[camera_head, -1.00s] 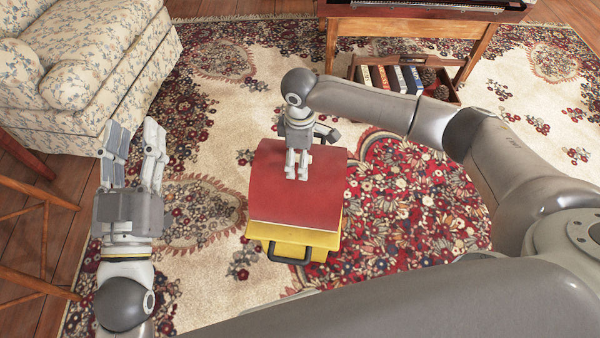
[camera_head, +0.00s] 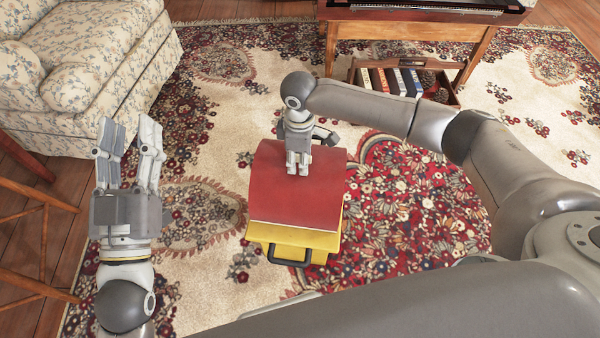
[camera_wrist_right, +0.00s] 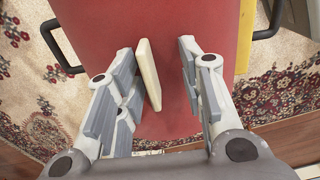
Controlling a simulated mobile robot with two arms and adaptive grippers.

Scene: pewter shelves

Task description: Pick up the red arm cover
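The red arm cover (camera_head: 298,205) is a flat, slightly curved red sheet over a yellow box (camera_head: 295,239) with a dark handle. In the right wrist view the red surface (camera_wrist_right: 110,22) fills the middle. My right gripper (camera_head: 298,171) is over the red cover's far part. In the wrist view its fingers (camera_wrist_right: 160,65) stand apart, with red surface and a cream slab (camera_wrist_right: 149,75) between them. The slab is beside the left finger; I cannot tell what it is. Contact with the cover is unclear. My left gripper (camera_head: 129,132) is open and empty, left of the box.
A floral armchair (camera_head: 75,70) stands at the upper left. A wooden desk (camera_head: 420,28) with a box of books (camera_head: 395,80) is at the back. A patterned rug (camera_head: 210,210) has clear room around the yellow box. Wooden chair legs (camera_head: 25,235) are at the left edge.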

